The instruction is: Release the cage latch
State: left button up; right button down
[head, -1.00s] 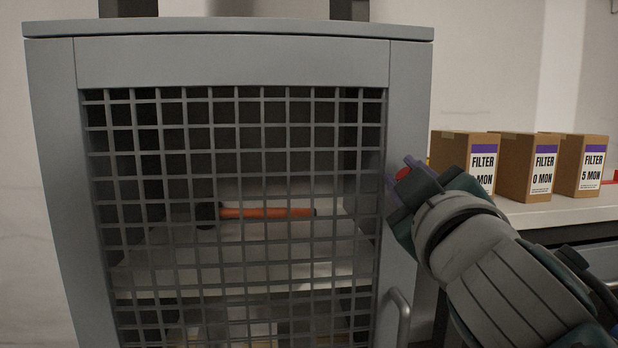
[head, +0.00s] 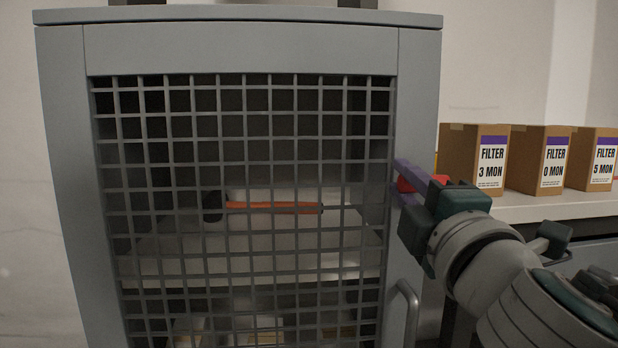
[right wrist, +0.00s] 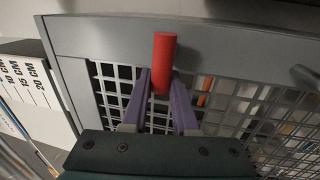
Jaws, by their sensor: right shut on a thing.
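The cage (head: 240,48) is a grey cabinet with a wire-mesh door. The red latch handle (head: 402,185) is on the right side of the door frame. In the right wrist view the latch (right wrist: 164,58) is a red bar between my purple fingers. My right gripper (head: 410,180) is shut on it, with its arm coming in from the lower right; its fingers also show in the right wrist view (right wrist: 161,82). The fingers hide part of the latch and its mount. The door looks closed. My left gripper is not in view.
A hammer with an orange handle (head: 272,207) lies on a shelf behind the mesh. A grey pull handle (head: 407,312) is low on the door's right side. Several brown filter boxes (head: 475,160) stand on the bench (head: 535,208) at right, near my right arm.

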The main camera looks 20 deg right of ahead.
jog(key=shift+f+n, duration=0.2)
jog(key=shift+n, duration=0.2)
jog(key=c, duration=0.7)
grip_release()
jog(key=shift+r, duration=0.1)
jog(key=b+v, duration=0.2)
jog(key=v, duration=0.8)
jog(key=shift+r, duration=0.1)
